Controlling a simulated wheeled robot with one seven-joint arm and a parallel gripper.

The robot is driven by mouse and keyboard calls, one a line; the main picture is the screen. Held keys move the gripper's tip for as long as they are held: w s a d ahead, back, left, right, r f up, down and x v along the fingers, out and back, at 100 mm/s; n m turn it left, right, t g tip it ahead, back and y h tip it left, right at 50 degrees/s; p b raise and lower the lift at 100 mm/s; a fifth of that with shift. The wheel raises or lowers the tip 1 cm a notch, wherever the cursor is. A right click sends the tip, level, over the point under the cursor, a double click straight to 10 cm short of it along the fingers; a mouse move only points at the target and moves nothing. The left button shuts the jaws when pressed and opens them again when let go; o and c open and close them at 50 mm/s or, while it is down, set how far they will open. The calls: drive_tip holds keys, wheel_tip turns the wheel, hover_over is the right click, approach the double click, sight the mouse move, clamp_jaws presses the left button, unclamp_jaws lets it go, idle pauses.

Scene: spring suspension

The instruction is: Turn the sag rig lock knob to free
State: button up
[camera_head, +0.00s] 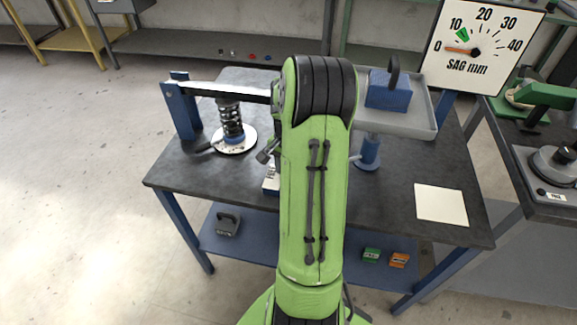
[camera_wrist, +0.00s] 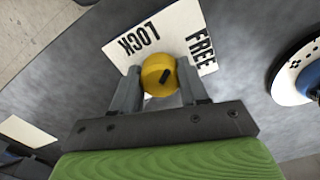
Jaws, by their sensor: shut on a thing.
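The lock knob (camera_wrist: 157,75) is yellow with a short dark mark on its face, in the wrist view. The mark slants up and to the right, roughly toward the FREE side. Behind it is a white label plate (camera_wrist: 172,32) with LOCK on the left and FREE on the right. My gripper (camera_wrist: 160,88) is shut on the knob, one grey finger on each side. In the head view my green arm hides the knob and the gripper. The sag rig's beam (camera_head: 228,91) runs from a blue post over a coil spring (camera_head: 231,122).
The sag gauge (camera_head: 480,47) has its orange needle near 0 and a green mark near 10. A grey tray (camera_head: 420,108) holds a blue weight (camera_head: 388,92). A white sheet (camera_head: 441,204) lies on the dark table (camera_head: 400,170). Another bench stands close on the right.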

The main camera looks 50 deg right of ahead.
drive_tip(key=m, duration=0.3)
drive_tip(key=shift+r+m+p, duration=0.1)
drive_tip(key=shift+m+p, duration=0.2)
drive_tip(key=shift+p, duration=0.05)
drive_tip(key=shift+m+p, duration=0.3)
drive_tip(key=shift+m, duration=1.6)
drive_tip(key=o, duration=1.1)
drive_tip(key=shift+c, duration=0.2)
wheel_tip(320, 180, up, 16)
drive_tip(key=p, duration=0.4)
drive_tip(key=shift+f+p, duration=0.2)
drive_tip(key=shift+p, duration=0.15)
